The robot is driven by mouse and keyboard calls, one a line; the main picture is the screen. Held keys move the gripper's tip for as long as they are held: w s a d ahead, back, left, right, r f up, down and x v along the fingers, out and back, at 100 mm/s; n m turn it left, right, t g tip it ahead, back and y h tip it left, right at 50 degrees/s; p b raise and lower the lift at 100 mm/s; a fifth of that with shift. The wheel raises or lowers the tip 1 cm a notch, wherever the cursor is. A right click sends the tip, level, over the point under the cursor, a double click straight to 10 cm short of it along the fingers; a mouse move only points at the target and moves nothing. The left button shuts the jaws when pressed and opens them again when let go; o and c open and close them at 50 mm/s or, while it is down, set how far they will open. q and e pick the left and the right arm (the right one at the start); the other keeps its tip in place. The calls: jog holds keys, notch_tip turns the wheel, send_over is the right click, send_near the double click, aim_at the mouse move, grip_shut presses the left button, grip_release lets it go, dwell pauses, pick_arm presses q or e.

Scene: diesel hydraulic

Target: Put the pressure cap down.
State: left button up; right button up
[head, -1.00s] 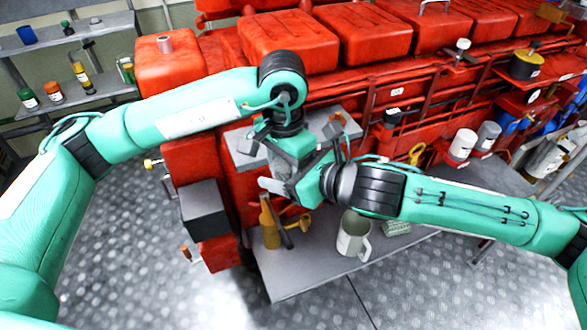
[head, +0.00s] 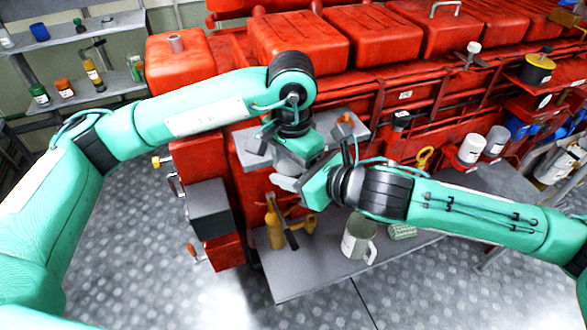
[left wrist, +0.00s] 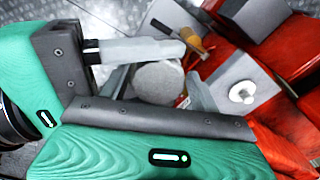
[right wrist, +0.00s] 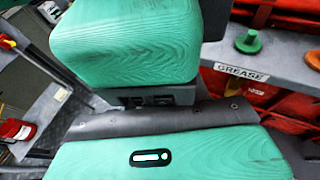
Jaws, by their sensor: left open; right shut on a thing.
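The pressure cap (left wrist: 158,82) is a round pale grey disc in the left wrist view. My right gripper (head: 285,183) is shut on it, with a finger lying along its upper edge. My left gripper (left wrist: 160,85) is open, with a finger on either side of the cap; I cannot tell if they touch it. In the head view my left gripper (head: 292,163) points down beside the right one, and the two hide most of the cap. The right wrist view shows mainly green gripper bodies; its fingertips and the cap are hidden.
A grey shelf (head: 248,149) lies close behind the grippers. Below, a grey bench (head: 300,277) holds an amber bottle (head: 274,230) and a mug (head: 358,240). A dark box (head: 210,210) stands at left. The bench front is clear.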

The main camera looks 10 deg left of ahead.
pick_arm(q)
jog(key=shift+s+d, duration=0.15)
jog(key=shift+d, duration=0.05)
